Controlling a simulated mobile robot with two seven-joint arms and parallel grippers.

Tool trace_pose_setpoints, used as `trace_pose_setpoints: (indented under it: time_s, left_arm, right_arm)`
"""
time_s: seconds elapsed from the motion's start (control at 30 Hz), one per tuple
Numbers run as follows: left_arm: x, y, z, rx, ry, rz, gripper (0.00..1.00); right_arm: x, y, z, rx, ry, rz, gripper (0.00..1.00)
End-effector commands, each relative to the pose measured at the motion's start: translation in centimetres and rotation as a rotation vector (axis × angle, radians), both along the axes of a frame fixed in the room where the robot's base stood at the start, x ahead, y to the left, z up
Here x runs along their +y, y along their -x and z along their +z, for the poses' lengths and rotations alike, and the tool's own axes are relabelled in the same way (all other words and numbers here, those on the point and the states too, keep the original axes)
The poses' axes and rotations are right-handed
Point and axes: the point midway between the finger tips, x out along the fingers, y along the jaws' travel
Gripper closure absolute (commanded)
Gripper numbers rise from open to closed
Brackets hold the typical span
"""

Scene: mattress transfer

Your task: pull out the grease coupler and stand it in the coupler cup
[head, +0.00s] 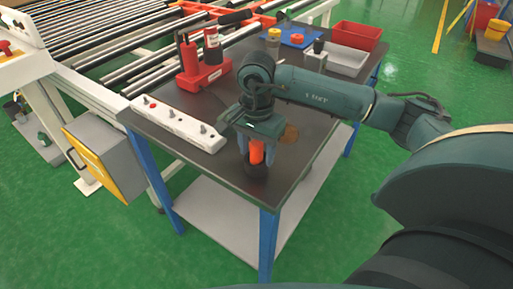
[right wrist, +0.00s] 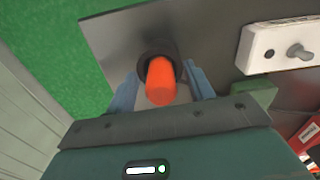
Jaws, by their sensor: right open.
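An orange cylinder, apparently the grease coupler (head: 256,152), stands upright in a round black cup (head: 256,171), apparently the coupler cup, near the table's front corner. In the right wrist view the orange coupler (right wrist: 160,82) rises from the black cup (right wrist: 156,48). My right gripper (head: 257,157) is over it from above, with its blue-grey fingers open on either side of the coupler. The right wrist view shows gaps between the coupler and both fingers. The coupler's lower end is hidden inside the cup. My left gripper is out of view.
On the dark table (head: 235,172) are a white strip with knobs (head: 172,124), a red stand with upright cylinders (head: 203,75), a blue tray (head: 298,39), a grey bin (head: 346,62) and a brown round patch (head: 290,134). A roller conveyor (head: 120,47) lies behind. The cup is close to the table edge.

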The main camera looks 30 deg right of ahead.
Motion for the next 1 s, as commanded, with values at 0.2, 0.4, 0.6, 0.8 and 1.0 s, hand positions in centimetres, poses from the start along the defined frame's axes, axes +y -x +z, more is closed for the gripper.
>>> trace_pose_setpoints:
  time_s: [0.2,0.4,0.6,0.8,1.0]
  left_arm:
    - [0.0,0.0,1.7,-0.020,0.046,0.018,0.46]
    - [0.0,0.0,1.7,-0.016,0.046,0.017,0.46]
    - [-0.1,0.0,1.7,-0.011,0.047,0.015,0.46]
    - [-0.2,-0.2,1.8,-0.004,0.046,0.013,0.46]
    - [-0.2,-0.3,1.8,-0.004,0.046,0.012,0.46]
  right_arm:
    - [0.0,-0.1,2.3,-0.004,0.001,0.000,0.46]
    - [0.0,-0.1,7.4,-0.004,-0.001,0.000,0.46]
    - [0.0,0.0,11.3,-0.004,0.001,0.001,0.46]
    - [0.0,0.0,13.0,0.000,0.000,-0.001,0.46]
    - [0.0,0.0,13.2,0.001,0.000,-0.001,0.46]
